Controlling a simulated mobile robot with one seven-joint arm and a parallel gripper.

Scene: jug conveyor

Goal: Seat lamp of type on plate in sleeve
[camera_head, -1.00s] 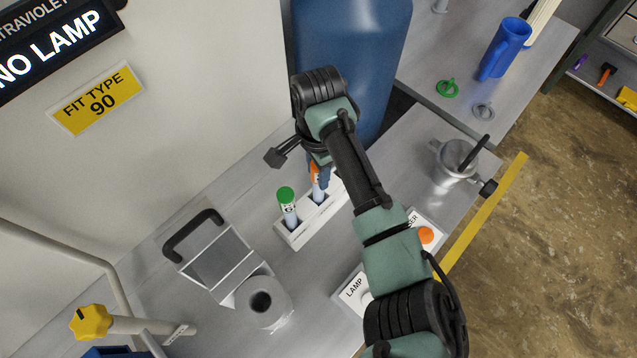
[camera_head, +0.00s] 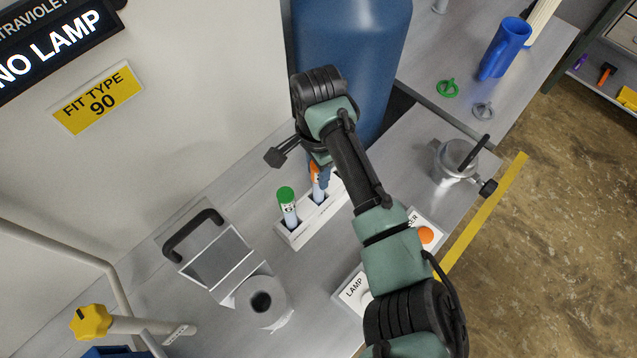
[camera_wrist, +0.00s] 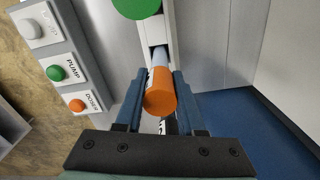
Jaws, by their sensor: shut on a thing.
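The yellow plate (camera_head: 98,97) on the wall reads "FIT TYPE 90". A white rack (camera_head: 293,238) holds a lamp with a green cap (camera_head: 287,205) and a lamp with an orange cap (camera_head: 315,172). My gripper (camera_wrist: 158,88) is shut on the orange-capped lamp (camera_wrist: 160,98), with a finger on each side of it just below the cap. The lamp's lower end appears to be still in the rack. Its type marking is too small to read. The grey round sleeve (camera_head: 262,303) with a dark central hole stands at the lower left, beside a hinged cover (camera_head: 215,262) with a black handle.
The display (camera_head: 60,38) reads "NO LAMP". A blue tank (camera_head: 350,60) stands behind the rack. A button panel (camera_head: 352,290) lies right of the sleeve, and a yellow knob (camera_head: 90,322) is at lower left. A metal pot (camera_head: 457,165) and a blue jug (camera_head: 503,48) stand at right.

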